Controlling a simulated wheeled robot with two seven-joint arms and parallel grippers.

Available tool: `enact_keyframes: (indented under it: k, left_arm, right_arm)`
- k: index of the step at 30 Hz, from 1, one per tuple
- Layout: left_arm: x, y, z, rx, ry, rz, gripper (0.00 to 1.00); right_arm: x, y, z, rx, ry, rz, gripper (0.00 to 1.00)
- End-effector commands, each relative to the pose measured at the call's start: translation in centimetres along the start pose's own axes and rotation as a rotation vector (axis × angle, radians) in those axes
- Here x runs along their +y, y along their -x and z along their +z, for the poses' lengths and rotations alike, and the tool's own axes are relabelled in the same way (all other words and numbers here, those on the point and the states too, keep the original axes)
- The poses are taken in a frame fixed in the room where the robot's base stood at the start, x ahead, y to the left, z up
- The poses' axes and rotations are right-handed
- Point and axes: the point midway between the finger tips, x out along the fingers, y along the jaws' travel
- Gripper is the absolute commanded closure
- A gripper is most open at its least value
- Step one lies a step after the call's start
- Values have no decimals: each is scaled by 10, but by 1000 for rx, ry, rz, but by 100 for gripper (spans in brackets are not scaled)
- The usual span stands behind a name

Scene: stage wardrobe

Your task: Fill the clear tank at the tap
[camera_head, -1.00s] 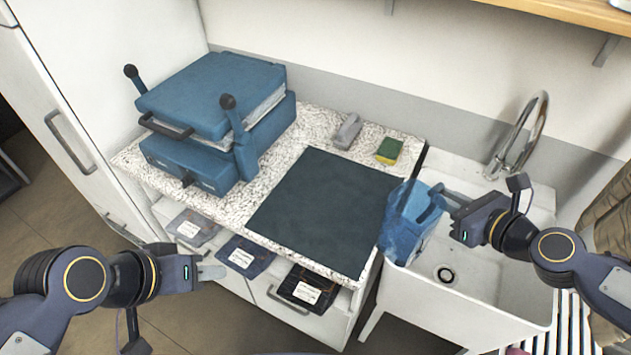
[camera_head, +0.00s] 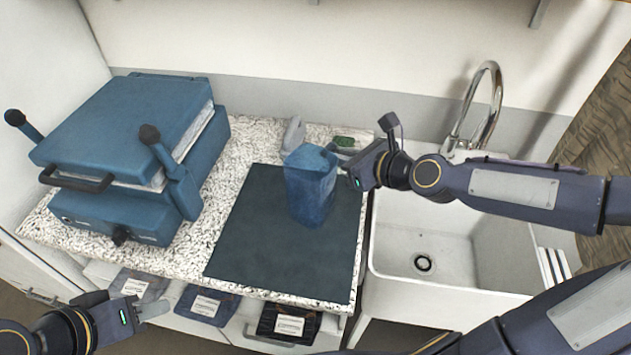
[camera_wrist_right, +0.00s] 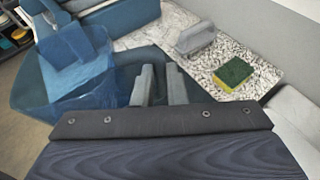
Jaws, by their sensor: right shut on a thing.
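The clear tank (camera_head: 310,190) is a see-through blue container, upright over the dark mat (camera_head: 255,245) on the counter. I cannot tell whether its base touches the mat. My right gripper (camera_head: 343,171) comes in from the right and is shut on the tank near its top. In the right wrist view the tank (camera_wrist_right: 75,90) fills the left side, beside the gripper's fingers (camera_wrist_right: 160,88). The tap (camera_head: 490,95) is a curved chrome spout at the back of the white sink (camera_head: 395,240). My left gripper (camera_head: 155,310) is low at the left, in front of the drawers, touching nothing visible; its finger gap is unclear.
A blue press (camera_head: 120,130) with two upright knobbed arms stands on the left of the speckled counter (camera_head: 235,165). A grey block (camera_head: 292,134) and a green-yellow sponge (camera_wrist_right: 235,72) lie at the back. The sink basin is empty, with a dark drain (camera_head: 423,263).

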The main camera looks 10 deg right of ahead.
Motion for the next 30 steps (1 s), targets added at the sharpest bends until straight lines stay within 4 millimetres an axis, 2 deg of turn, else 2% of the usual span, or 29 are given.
enact_keyframes:
  k: [1, 3, 8, 15, 23, 30]
  left_arm:
    - [-3, -6, 3, 0, 0, 0, 64]
    - [-5, -11, 6, 0, 0, 0, 64]
    - [-10, -21, 10, 0, 0, 0, 64]
    - [-11, -25, 12, 0, 0, 0, 64]
    - [-12, -26, 13, 0, 0, 0, 64]
    - [-13, -28, 14, 0, 0, 0, 64]
  right_arm:
    - [2, -9, -2, -2, 5, 4, 100]
    - [3, -19, -2, -4, 6, 3, 100]
    - [5, -43, -15, -3, 4, 4, 100]
    - [5, -72, -28, -4, -2, 3, 100]
    - [6, -85, -36, -2, 0, 1, 100]
    - [5, -96, -63, 0, -2, 0, 100]
